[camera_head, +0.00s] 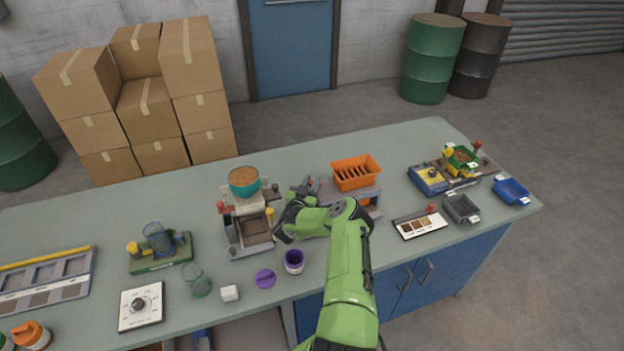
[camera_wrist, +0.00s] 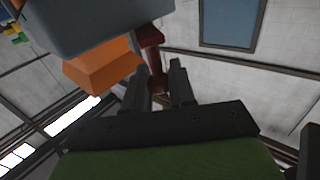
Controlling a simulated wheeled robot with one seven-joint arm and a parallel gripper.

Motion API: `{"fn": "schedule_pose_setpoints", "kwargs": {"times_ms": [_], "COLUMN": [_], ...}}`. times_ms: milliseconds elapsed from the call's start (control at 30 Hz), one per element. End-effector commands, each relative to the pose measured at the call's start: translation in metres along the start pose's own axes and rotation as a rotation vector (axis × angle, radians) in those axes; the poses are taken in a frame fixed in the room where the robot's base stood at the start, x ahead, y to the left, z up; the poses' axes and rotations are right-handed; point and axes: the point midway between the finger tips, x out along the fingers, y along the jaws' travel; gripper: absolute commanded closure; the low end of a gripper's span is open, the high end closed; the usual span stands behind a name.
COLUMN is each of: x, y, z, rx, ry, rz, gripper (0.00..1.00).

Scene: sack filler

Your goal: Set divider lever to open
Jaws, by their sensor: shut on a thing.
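A dark red lever (camera_wrist: 151,50) hangs by the grey body of the orange-topped divider in the wrist view. My gripper (camera_wrist: 164,78) has its two dark fingers around the lower part of this lever and is shut on it. In the head view the orange slotted top (camera_head: 355,173) of the divider sits on a grey stand, and my gripper is at its left side, mostly behind my green wrist. The lever cannot be made out clearly there. An orange part (camera_wrist: 103,68) shows beneath the grey body in the wrist view.
The sack filler with a teal bowl (camera_head: 244,181) stands left of my wrist. A purple cup (camera_head: 293,261) and a purple lid (camera_head: 265,278) lie close in front. A sample card (camera_head: 420,223), a grey tray (camera_head: 461,208) and a blue tray (camera_head: 511,191) are to the right.

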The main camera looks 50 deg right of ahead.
Motion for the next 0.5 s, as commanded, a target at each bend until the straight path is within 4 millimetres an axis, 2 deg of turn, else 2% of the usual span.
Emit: {"fn": "schedule_pose_setpoints", "kwargs": {"times_ms": [433, 467, 500], "x": [0.0018, 0.0018, 0.0018], "y": [0.0000, 0.0000, 0.0000], "z": [-0.0028, -0.0028, -0.0027], "rx": [0.002, 0.002, 0.003], "ry": [0.008, 0.008, 0.008], "rz": [0.012, 0.012, 0.012], "gripper": [1.00, 0.74, 0.68]}}
